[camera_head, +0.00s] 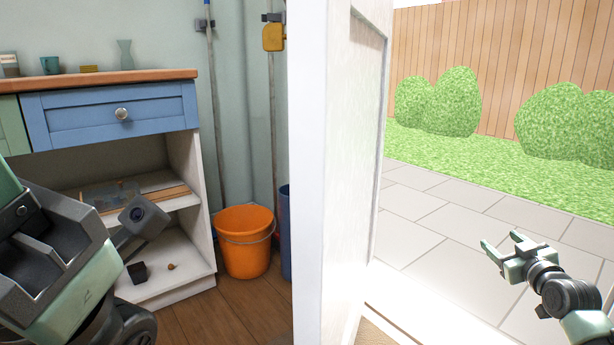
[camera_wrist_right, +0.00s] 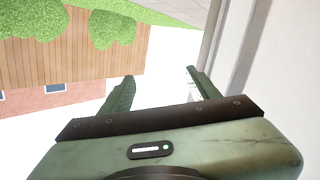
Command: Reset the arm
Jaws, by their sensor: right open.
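My right gripper (camera_head: 502,247) is at the lower right of the head view, over the paved ground beyond the white door. Its two green fingers are apart with nothing between them. In the right wrist view the same gripper (camera_wrist_right: 160,85) shows its fingers spread and empty, with a pale surface to its right. My left arm fills the lower left of the head view, in front of the cabinet. The left gripper's fingers cannot be made out there.
A white door (camera_head: 330,180) stands upright in the middle. An orange bucket (camera_head: 244,248) stands on the wood floor beside an open-fronted cabinet (camera_head: 205,205) with a blue drawer (camera_head: 80,118). Paving (camera_head: 430,215), grass and bushes (camera_head: 455,100) lie outside, before a wooden fence (camera_head: 490,50).

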